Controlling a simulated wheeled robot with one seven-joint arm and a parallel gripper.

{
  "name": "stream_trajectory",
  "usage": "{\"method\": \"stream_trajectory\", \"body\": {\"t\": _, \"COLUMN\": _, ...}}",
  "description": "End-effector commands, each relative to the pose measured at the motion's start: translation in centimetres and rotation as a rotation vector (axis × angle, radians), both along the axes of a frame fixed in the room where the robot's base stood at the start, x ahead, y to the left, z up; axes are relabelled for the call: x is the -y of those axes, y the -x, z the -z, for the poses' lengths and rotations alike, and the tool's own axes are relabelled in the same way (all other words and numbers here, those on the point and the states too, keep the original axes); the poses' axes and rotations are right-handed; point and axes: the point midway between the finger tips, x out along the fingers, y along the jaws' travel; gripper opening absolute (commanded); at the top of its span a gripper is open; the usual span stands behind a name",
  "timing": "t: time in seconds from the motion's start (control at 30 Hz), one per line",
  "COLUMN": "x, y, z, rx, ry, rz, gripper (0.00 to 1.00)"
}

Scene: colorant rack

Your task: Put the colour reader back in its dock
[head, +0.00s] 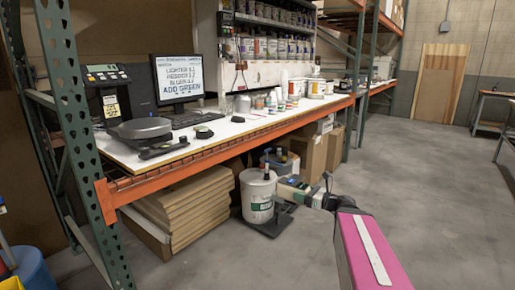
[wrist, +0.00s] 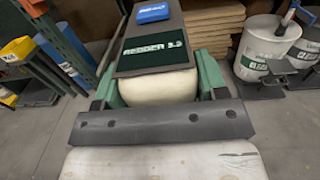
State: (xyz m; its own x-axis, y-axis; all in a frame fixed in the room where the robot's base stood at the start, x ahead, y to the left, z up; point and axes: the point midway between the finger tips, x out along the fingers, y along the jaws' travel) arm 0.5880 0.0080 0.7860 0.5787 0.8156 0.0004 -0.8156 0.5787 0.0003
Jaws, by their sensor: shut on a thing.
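My gripper (wrist: 155,82) is shut on the colour reader (wrist: 158,40), a dark handheld device with a cream rounded body, a blue top part and a small screen reading "REDDER" and a number. Its sides sit between my green fingers. In the head view my gripper (head: 300,191) is low in front of the bench, beside the white bucket, below bench-top height. A black elongated piece (head: 165,148) lies on the bench's front left edge and looks like the dock, though I cannot be sure. It appears empty.
The bench (head: 225,130) has an orange front beam. On it stand a monitor (head: 177,78), a dark round-topped device (head: 140,130), a small black item (head: 203,132) and several cans. Below are stacked boards (head: 185,208) and a white bucket (head: 258,197).

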Motion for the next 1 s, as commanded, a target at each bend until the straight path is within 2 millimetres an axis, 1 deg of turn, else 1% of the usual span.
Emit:
{"method": "stream_trajectory", "body": {"t": 0.03, "x": 0.33, "y": 0.49, "z": 0.23, "rx": 0.000, "ry": -0.002, "rz": 0.002, "gripper": 0.13}}
{"method": "stream_trajectory", "body": {"t": 0.17, "x": 0.77, "y": 0.87, "z": 0.53, "rx": 0.001, "ry": -0.002, "rz": 0.004, "gripper": 0.13}}
{"method": "stream_trajectory", "body": {"t": 1.0, "x": 0.76, "y": 0.81, "z": 0.54, "rx": 0.001, "ry": -0.002, "rz": 0.004, "gripper": 0.13}}
